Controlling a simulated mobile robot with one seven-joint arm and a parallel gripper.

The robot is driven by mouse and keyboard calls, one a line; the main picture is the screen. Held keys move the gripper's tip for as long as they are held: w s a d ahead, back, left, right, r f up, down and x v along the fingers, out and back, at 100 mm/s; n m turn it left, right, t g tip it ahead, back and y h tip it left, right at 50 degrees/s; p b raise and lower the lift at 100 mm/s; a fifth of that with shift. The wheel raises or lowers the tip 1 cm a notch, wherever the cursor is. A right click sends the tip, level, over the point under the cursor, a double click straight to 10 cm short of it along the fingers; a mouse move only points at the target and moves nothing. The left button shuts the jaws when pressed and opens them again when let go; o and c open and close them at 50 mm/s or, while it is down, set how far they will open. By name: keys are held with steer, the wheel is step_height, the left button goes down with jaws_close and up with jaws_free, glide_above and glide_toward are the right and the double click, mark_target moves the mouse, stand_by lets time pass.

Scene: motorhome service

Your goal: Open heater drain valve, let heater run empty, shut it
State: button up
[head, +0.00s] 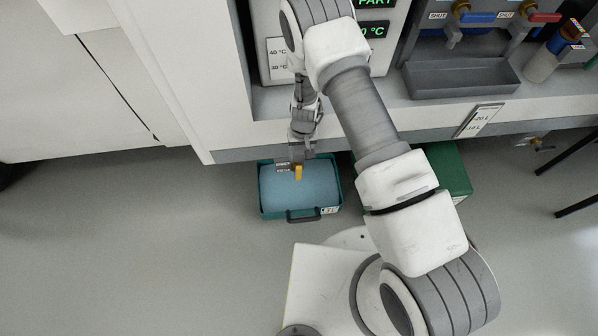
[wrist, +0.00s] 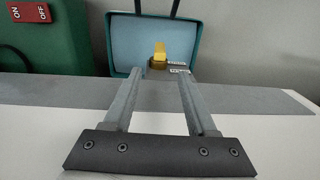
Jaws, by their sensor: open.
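The yellow drain valve lever (head: 298,172) sticks out below the cabinet's lower edge, above a teal tray (head: 262,205) on the floor. In the wrist view the lever (wrist: 160,52) shows just beyond my fingertips, with a small label beside it. The tray (wrist: 112,62) is behind it there, with a light blue surface inside; I cannot tell how deep any water is. My gripper (wrist: 163,76) is open, its two fingers apart with nothing between them. In the head view my gripper (head: 303,150) is close above the lever and partly hides the valve body.
The heater panel's display (head: 374,30) reads "PART" and a partly hidden 0 °C. A green box (head: 450,168) stands right of the tray, partly behind my arm. Blue (head: 480,17) and red (head: 544,17) levers are at upper right. Floor left of the tray is clear.

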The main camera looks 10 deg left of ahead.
mark_target(299, 173)
steer(key=f+b, duration=0.1)
steer(key=f, duration=0.3)
steer(key=f+b, duration=0.1)
steer(key=f, duration=0.4)
steer(key=f+b, duration=0.1)
steer(key=f, duration=0.3)
steer(key=shift+s+a+f, duration=0.1)
steer(key=shift+a+f, duration=0.2)
steer(key=shift+a, duration=0.05)
jaws_close()
stand_by(0.7)
